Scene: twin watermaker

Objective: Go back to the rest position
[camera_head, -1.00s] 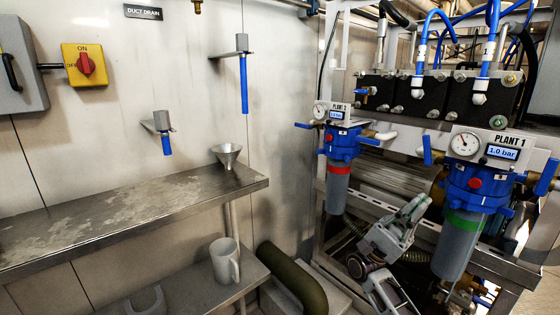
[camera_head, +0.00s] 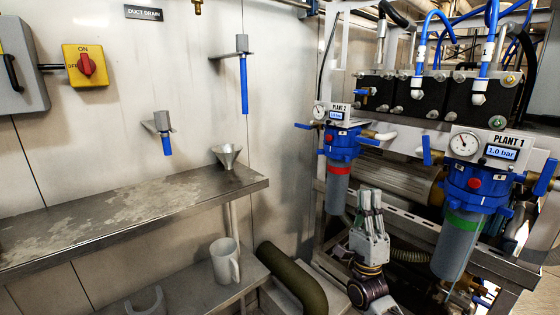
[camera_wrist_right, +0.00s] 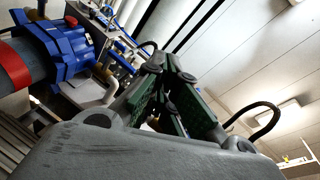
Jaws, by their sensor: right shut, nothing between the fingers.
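My right gripper (camera_head: 371,199) is in the lower middle right of the head view, fingers pointing up. It is shut and empty, in front of the machine frame, between the Plant 2 filter (camera_head: 338,180) and the Plant 1 filter (camera_head: 463,215). It touches neither of them as far as I can see. In the right wrist view the green-padded fingers (camera_wrist_right: 168,95) are close together with nothing held. A blue filter head (camera_wrist_right: 70,50) with a red band shows at the left of that view. My left gripper is not in view.
A dark green pipe (camera_head: 292,280) lies left of my right arm. A red-yellow switch (camera_head: 85,65) is on the wall.

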